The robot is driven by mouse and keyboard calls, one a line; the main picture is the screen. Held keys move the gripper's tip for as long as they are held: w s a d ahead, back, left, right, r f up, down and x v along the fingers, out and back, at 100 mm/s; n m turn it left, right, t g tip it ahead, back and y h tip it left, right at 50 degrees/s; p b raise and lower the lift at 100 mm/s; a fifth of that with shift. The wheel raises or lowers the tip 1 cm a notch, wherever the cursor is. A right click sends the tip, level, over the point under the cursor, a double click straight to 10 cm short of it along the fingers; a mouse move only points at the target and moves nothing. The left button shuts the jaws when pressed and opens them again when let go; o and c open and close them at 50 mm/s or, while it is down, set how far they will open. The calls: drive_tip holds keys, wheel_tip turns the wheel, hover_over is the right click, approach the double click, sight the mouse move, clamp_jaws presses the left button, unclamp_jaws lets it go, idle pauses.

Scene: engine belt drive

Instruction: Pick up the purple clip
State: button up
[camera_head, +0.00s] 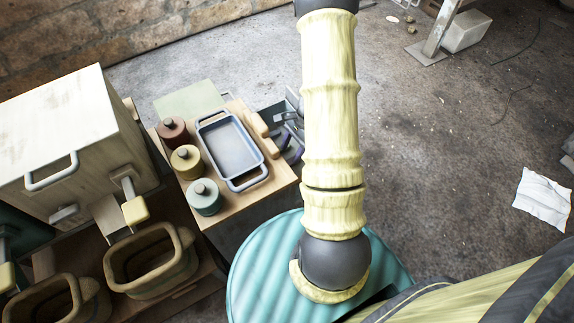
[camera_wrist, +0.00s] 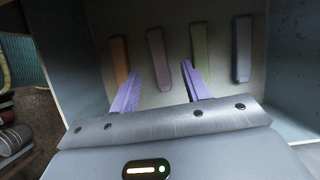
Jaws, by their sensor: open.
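The purple clip (camera_wrist: 158,58) is a dull mauve-purple strip in the wrist view. It stands second from the left in a row of similar strips against a pale surface. My gripper (camera_wrist: 161,70) is open, with its two violet fingers apart. The fingertips point toward the row, and the purple clip shows in the gap between them. Nothing is held. I cannot tell how far the fingertips are from the clip. In the head view my arm covers most of the gripper area, and I cannot make out the clip there.
An orange-brown strip (camera_wrist: 120,60) is left of the clip; a green strip (camera_wrist: 201,52) and a slate strip (camera_wrist: 242,50) are right. Grey-blue walls flank the row. A blue-grey tray (camera_head: 228,148) and several lidded jars (camera_head: 187,160) sit on a wooden table.

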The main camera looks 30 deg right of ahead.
sight(288, 160)
drive_tip(key=b+x, duration=0.2)
drive_tip(key=x, duration=0.3)
drive_tip(key=shift+w+d+f, duration=0.1)
drive_tip(key=shift+f, duration=0.15)
drive_tip(key=shift+d+r, duration=0.1)
drive_tip(key=shift+d, duration=0.05)
drive_tip(key=shift+s, duration=0.2)
idle(0.3)
clamp_jaws()
drive_tip(key=shift+w, duration=0.1)
wheel_tip(288, 160, up, 10)
drive_tip(key=p, duration=0.3)
